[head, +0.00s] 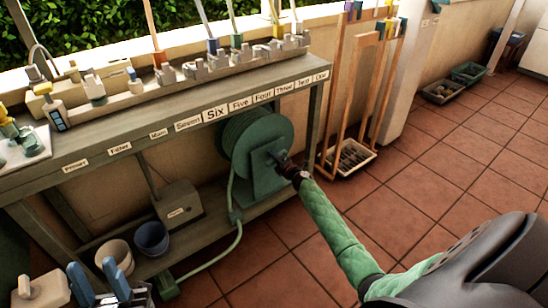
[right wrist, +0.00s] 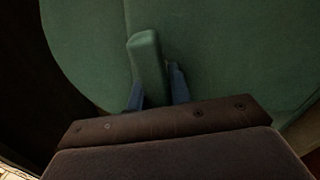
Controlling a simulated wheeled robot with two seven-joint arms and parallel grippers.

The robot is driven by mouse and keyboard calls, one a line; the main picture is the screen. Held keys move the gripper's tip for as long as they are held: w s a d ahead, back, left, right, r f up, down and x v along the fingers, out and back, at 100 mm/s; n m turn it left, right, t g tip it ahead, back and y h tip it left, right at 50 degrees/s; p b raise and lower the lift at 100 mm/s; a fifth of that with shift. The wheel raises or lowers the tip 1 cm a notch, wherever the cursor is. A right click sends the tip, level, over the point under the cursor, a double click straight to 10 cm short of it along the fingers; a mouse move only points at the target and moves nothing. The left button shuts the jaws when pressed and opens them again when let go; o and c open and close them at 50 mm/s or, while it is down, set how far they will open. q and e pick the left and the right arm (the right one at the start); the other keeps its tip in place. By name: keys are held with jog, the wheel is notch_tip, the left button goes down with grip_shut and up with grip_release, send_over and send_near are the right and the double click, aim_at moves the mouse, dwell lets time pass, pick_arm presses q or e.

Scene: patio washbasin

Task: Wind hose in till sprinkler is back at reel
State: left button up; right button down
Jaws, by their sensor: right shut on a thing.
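The green hose reel (head: 257,140) stands on the lower shelf under the bench. My right gripper (head: 281,163) is at the reel's face, shut on its crank handle; in the right wrist view the green handle (right wrist: 146,60) rises between the blue fingers. The green hose (head: 238,238) runs down from the reel through a guide (head: 235,215), then bends left to a small green block (head: 166,285) at the shelf's front edge. I cannot tell whether this block is the sprinkler. My left gripper (head: 95,272) is at the lower left, its blue fingers apart and empty.
The bench (head: 120,135) carries a row of labels and taps. A grey box (head: 178,203) and two pots (head: 151,238) stand left of the reel. A wooden rack (head: 365,85) with a tray (head: 347,160) is to the right. The tiled floor (head: 440,150) is mostly clear.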

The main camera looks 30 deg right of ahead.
pick_arm(q)
jog(key=w+d+f+g+y+p, duration=0.1)
jog(key=w+f+g, duration=0.25)
jog(key=f, duration=0.55)
jog(key=w+d+f+n+g+y+p, duration=0.1)
jog(key=w+d+f+g+y, duration=0.2)
jog(key=f, duration=0.7)
jog(key=w+f+g+p, duration=0.1)
jog(key=w+f+g, duration=0.3)
jog(key=f, duration=0.5)
jog(key=s+f+g+y+p, duration=0.1)
jog(key=s+f+g, duration=0.4)
jog(key=f, duration=0.6)
jog(key=s+a+f+g+y+p, duration=0.1)
jog(key=s+f+g, duration=0.4)
jog(key=f, duration=0.5)
jog(key=s+f+g+y+p, duration=0.1)
jog(key=s+f+g, duration=0.2)
jog(key=s+f, duration=0.6)
jog(key=shift+h, duration=0.3)
jog(key=shift+w+r+p, duration=0.8)
jog(key=shift+r+p, duration=0.35)
jog(key=shift+p, duration=0.25)
jog(key=shift+w+r+p, duration=0.75)
jog(key=shift+r+p, duration=0.35)
jog(key=shift+p, duration=0.3)
pick_arm(e)
jog(key=shift+d+m, duration=0.1)
jog(key=shift+m, duration=10.3)
